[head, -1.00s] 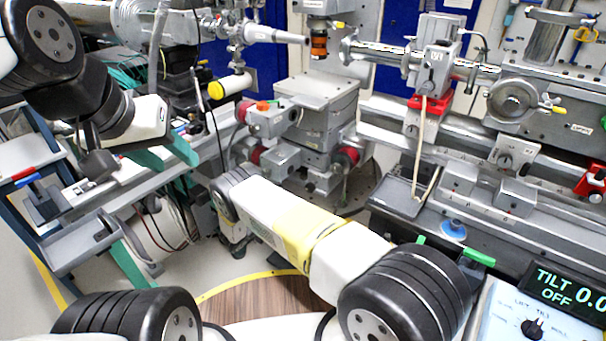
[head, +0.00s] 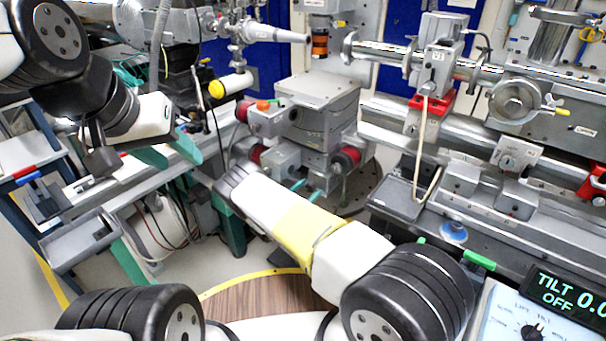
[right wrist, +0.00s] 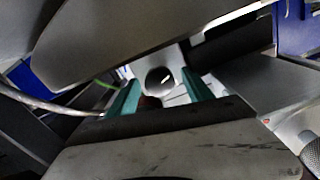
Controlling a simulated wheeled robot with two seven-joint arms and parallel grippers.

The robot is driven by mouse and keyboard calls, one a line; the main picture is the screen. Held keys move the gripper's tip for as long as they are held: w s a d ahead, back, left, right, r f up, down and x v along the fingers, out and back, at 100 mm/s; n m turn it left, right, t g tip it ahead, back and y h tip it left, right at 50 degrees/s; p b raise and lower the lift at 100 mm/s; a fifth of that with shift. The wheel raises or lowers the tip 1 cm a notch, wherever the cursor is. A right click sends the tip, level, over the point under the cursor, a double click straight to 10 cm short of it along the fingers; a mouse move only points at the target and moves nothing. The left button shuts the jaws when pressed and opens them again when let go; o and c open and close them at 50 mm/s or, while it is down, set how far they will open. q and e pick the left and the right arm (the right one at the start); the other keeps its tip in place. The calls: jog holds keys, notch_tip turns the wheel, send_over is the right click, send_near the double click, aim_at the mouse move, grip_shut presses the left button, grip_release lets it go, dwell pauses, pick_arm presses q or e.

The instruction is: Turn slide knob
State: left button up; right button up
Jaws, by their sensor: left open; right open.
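A round, dark knob face (right wrist: 159,80) shows in the right wrist view, between and beyond the two teal fingers of my right gripper (right wrist: 161,92). The fingers are apart with nothing gripped. In the head view, the right gripper (head: 307,190) is at the grey stage (head: 318,100), its teal fingertips low in front of it. The stage carries red-collared knobs, one at the right (head: 347,157) and one at the upper left (head: 242,108). I cannot tell which knob the wrist view shows. My left gripper (head: 168,152) is open and empty over the left bench.
A grey rail bench (head: 470,226) with a small tray (head: 398,198) stands right of the stage. A tilt display (head: 565,292) is at the lower right. A grey bin (head: 82,243) is at the left. A nozzle (head: 275,35) hangs above the stage's left side.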

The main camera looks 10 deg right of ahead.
jog(key=shift+w+d, duration=0.3)
grip_shut()
jog(key=shift+n, duration=0.8)
grip_release()
